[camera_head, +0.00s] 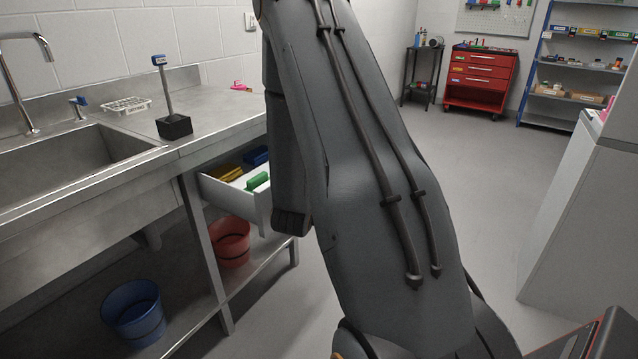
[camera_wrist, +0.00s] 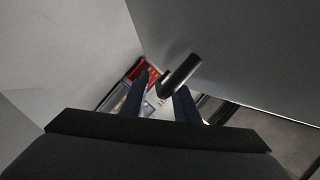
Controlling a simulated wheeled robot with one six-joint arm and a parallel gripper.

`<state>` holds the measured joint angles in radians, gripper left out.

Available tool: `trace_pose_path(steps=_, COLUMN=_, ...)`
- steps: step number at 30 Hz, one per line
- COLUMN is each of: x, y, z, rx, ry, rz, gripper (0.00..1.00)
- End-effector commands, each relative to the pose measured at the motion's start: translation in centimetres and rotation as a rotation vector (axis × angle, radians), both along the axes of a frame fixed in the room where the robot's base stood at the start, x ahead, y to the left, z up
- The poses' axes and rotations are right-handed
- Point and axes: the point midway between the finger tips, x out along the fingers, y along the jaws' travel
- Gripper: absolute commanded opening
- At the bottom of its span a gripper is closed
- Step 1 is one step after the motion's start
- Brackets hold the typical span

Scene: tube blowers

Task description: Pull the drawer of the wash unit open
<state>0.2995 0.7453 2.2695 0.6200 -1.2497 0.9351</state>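The drawer (camera_head: 225,196) under the steel counter stands open in the head view. Its white tray shows yellow, blue and green items inside. My arm covers part of its front side. In the wrist view, my gripper (camera_wrist: 162,92) has its two dark fingers apart. A dark cylindrical bar handle (camera_wrist: 182,73) lies at the fingertips, its near end between them, with a small gap showing on the left side. Whether the right finger touches it is unclear. The gripper's fingers are hidden behind my arm in the head view.
The wash unit's counter (camera_head: 215,114) carries a sink (camera_head: 75,165), a white rack (camera_head: 127,105) and a black-based stand (camera_head: 174,126). A red bucket (camera_head: 231,243) and a blue bucket (camera_head: 133,312) stand below. A red tool cabinet (camera_head: 481,80) is far back. Open floor lies to the right.

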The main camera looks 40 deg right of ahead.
Motion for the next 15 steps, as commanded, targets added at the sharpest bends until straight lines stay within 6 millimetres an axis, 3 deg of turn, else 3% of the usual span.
trace_pose_path(steps=15, x=-4.0, y=5.3, z=1.4, rx=0.001, ry=0.001, rz=0.003, gripper=0.28)
